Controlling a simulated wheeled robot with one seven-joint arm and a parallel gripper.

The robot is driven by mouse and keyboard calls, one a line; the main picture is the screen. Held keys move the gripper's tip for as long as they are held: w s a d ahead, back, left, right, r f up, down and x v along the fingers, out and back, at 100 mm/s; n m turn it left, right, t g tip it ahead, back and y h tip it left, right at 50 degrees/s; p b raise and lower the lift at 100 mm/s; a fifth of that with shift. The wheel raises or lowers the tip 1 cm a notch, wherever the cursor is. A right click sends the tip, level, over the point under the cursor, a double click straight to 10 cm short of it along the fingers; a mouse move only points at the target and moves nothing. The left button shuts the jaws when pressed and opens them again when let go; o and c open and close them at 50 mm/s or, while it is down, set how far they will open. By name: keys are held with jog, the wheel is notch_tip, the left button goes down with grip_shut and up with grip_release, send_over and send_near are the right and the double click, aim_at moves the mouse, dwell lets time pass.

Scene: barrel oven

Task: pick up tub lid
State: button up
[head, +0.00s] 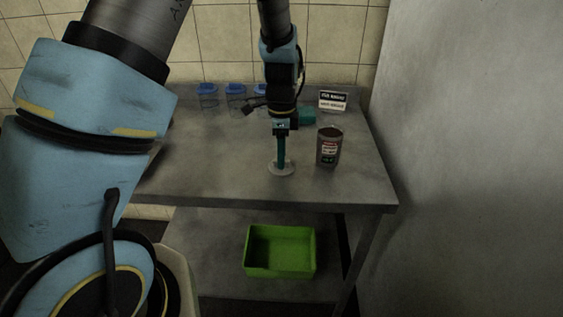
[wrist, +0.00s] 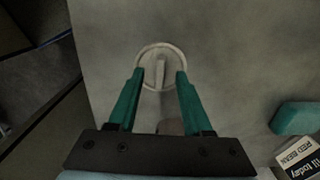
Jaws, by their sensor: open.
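The tub lid is a pale round disc with a raised bar handle across its middle. In the wrist view the tub lid (wrist: 147,50) lies flat below my fingertips. In the head view the lid (head: 272,170) is on the table near its front edge. My gripper (wrist: 160,75) is open, with one green finger on each side of the bar handle. In the head view my gripper (head: 281,164) points straight down over the lid. I cannot tell whether the fingertips touch the lid. Nothing is held.
A dark labelled tub (head: 327,147) stands right of the lid on the grey table (head: 225,180). A small sign (head: 333,100), a teal block (head: 306,117) and blue-lidded jars (head: 235,98) are at the back. A green crate (head: 281,270) sits on the lower shelf. A wall rises at right.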

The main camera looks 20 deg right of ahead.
jog(key=shift+f, duration=0.6)
grip_shut()
